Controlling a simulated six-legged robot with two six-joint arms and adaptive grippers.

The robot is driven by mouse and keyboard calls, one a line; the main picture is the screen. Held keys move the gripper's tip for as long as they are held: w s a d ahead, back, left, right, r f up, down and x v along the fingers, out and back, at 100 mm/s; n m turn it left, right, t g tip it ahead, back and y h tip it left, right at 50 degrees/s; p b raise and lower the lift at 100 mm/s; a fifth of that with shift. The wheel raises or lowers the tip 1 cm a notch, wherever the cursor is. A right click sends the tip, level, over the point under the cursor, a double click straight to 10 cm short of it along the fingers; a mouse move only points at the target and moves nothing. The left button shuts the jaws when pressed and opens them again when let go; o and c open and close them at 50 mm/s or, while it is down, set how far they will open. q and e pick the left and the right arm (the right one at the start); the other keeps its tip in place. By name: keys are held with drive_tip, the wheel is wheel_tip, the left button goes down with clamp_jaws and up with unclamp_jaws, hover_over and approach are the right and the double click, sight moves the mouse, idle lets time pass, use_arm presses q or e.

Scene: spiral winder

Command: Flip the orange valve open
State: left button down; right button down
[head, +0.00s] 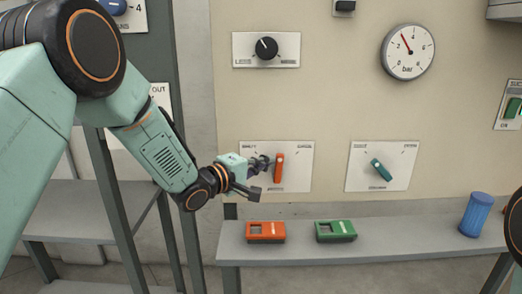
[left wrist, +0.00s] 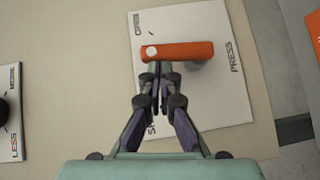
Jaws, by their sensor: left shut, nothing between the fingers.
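The orange valve (head: 278,168) is a lever handle on a white plate (head: 304,158) on the beige panel. The handle stands nearly upright in the head view. In the left wrist view the orange handle (left wrist: 190,50) lies across the plate, with a pale round spot at its left end. My left gripper (head: 264,163) is shut and empty, just left of the handle. In the left wrist view its fingertips (left wrist: 162,70) are together beside the handle's spotted end; I cannot tell whether they touch. My right gripper is not in view.
A teal lever (head: 380,168) on its own plate is to the right. A black knob (head: 266,48) and a pressure gauge (head: 407,52) are above.

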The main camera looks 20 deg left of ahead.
sight(282, 159)
use_arm(q)
drive_tip(key=m+p, duration=0.1)
drive_tip(key=p, duration=0.1)
drive_tip(key=d+r+m+g+y+p, duration=0.1)
drive_tip(key=p, duration=0.2)
drive_tip(key=d+g+y+p, duration=0.1)
drive_tip(key=p, duration=0.1)
drive_tip(key=shift+w+d+r+m, duration=0.25)
drive_tip(key=shift+w+m, duration=0.05)
drive_tip(key=shift+m, duration=0.1)
drive_tip(key=shift+w+d+f+m+g+y+p, duration=0.15)
drive_tip(key=shift+d+m+g+y+p, duration=0.3)
drive_tip(key=shift+y+p, duration=0.55)
drive_tip(key=shift+w+d+f+p, duration=0.1)
drive_tip(key=shift+d+p, duration=0.15)
drive_tip(key=shift+p, duration=0.4)
